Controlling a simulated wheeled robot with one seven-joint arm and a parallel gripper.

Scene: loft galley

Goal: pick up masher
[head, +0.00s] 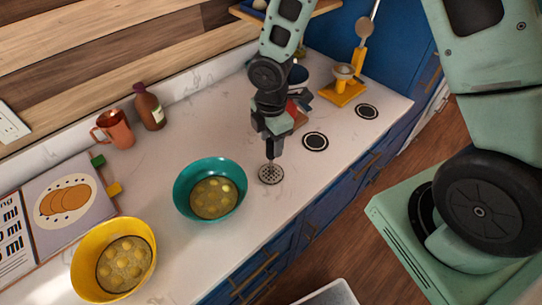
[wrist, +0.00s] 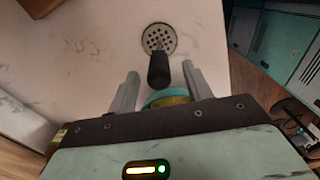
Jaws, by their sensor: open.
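The masher (head: 270,174) has a round perforated metal plate resting on the white counter, right of the teal bowl. In the wrist view the masher (wrist: 158,68) shows its black handle standing up toward the camera, with the plate beyond it. My gripper (head: 271,148) is directly above the masher, pointing down. In the wrist view my gripper (wrist: 160,72) is open, with one finger on each side of the handle's end and gaps visible on both sides. In the head view the gripper hides most of the handle. I cannot tell how deep the handle sits between the fingers.
The teal bowl (head: 180,197) and yellow bowl (head: 83,267) hold yellow pieces. An orange mug (head: 115,130), brown bottle (head: 149,108) and open book (head: 62,203) are at the left. A yellow stand (head: 343,97) is behind. The counter's front edge is close to the masher.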

